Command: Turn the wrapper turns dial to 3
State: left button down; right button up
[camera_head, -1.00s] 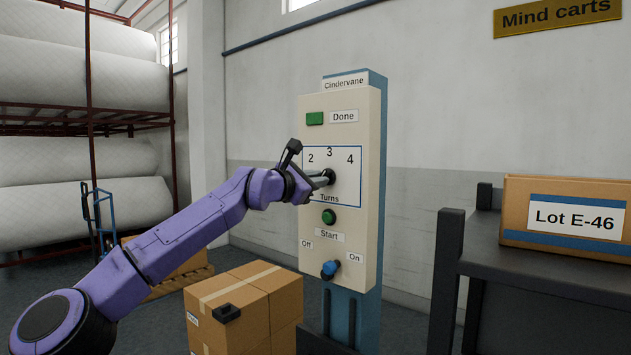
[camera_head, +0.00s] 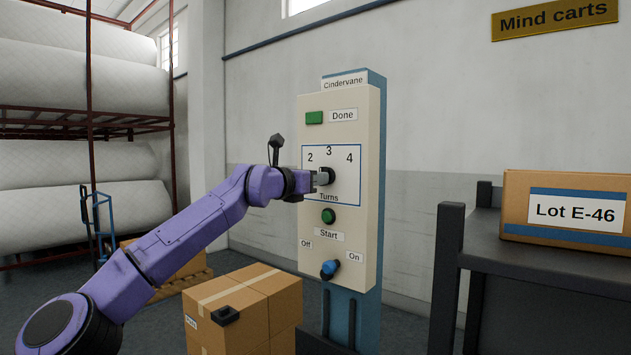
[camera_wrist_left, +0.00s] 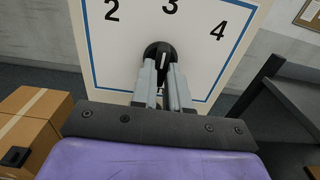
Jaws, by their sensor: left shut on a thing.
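The Turns dial (camera_head: 329,173) is a black round knob on the cream panel (camera_head: 312,262), below the numbers 2, 3 and 4 inside a blue outline. My left gripper (camera_head: 322,178) reaches it from the left and is shut on its grip. In the left wrist view the two grey fingers (camera_wrist_left: 164,78) stand on either side of the raised bar of the dial (camera_wrist_left: 154,48). The bar runs up the picture, roughly toward the 3 (camera_wrist_left: 170,6). The fingers hide part of the dial. My right gripper is not in view.
Below the dial are a green Start button (camera_head: 328,216) and a blue Off/On switch (camera_head: 330,268). A green Done light (camera_head: 314,118) is above. Cardboard boxes (camera_head: 250,300) stand below my left arm. A dark bench (camera_head: 560,262) with a Lot E-46 box (camera_head: 570,183) is at the right.

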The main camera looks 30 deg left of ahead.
pick_arm(q)
jog(key=shift+r, duration=0.15)
jog(key=c, duration=1.1)
grip_release()
jog(key=s+b, duration=0.1)
jog(key=s, duration=0.2)
jog(key=s+b, duration=0.2)
jog(key=s, duration=0.2)
jog(key=s+b, duration=0.1)
jog(key=s, duration=0.2)
jog(key=shift+s+a, duration=0.2)
jog(key=shift+a, duration=0.15)
